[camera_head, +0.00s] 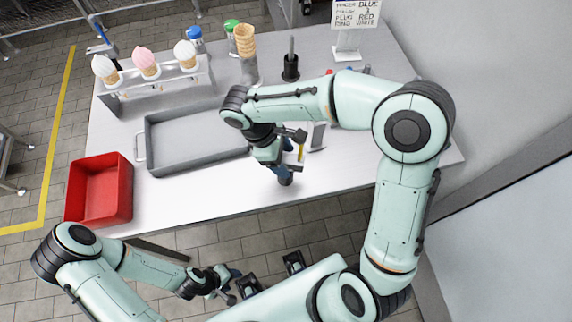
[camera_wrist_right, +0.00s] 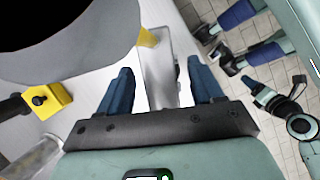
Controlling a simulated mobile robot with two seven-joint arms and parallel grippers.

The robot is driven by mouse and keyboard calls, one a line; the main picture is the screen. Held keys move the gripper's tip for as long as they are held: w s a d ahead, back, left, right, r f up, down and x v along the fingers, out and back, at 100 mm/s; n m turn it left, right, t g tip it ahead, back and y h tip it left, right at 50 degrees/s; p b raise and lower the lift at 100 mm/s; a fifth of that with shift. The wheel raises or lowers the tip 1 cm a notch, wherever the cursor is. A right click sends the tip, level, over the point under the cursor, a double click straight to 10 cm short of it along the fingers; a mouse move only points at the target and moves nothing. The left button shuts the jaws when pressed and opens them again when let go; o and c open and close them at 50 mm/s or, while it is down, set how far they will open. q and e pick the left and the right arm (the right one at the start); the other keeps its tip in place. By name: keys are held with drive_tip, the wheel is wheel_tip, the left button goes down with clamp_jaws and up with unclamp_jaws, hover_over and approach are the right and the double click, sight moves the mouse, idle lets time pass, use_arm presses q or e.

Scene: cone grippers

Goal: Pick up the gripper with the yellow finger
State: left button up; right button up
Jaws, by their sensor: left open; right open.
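My right gripper (camera_head: 287,163) is over the front middle of the table, pointing down. In the right wrist view its two dark blue fingers (camera_wrist_right: 159,68) are apart. A pale, partly see-through piece (camera_wrist_right: 160,72) shows between them, and a yellow tip (camera_wrist_right: 147,37) lies just beyond. A yellow strip (camera_head: 301,151) beside my right gripper in the head view may be the yellow finger; the rest of that tool is largely hidden. Another yellow part (camera_wrist_right: 46,100) with a black knob shows at the left of the wrist view. My left gripper (camera_head: 222,285) is open and empty, off the table's front.
A grey tray (camera_head: 141,150) and a red bin (camera_head: 128,193) occupy the table's left. Behind stand an ice-cream rack (camera_head: 155,88), stacked cones (camera_head: 245,41), a black holder (camera_head: 290,68) and a sign (camera_head: 356,15). The front edge between bin and right gripper is clear.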

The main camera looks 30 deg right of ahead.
clamp_jaws()
drive_tip(key=shift+r, duration=0.1)
